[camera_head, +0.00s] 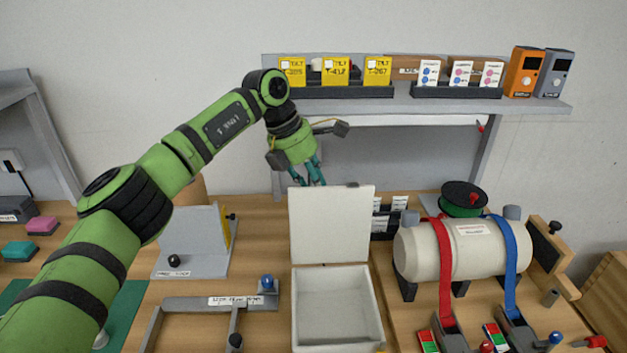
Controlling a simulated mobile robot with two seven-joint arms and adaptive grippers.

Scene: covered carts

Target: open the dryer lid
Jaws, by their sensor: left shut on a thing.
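The dryer is a white open box (338,310) at the front middle of the bench, and its inside looks empty. Its white lid (330,225) stands upright along the box's back edge, so the box is uncovered. My left gripper (314,180) reaches down to the lid's top edge from behind, with its teal fingers shut at that edge. The fingertips are partly hidden behind the lid. My right gripper is not in view.
A cream cylinder (422,252) with red and blue straps lies right of the box. A grey bracket (188,262) and a grey frame (190,303) are to the left. A shelf (420,104) with yellow cards and small boxes spans the back.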

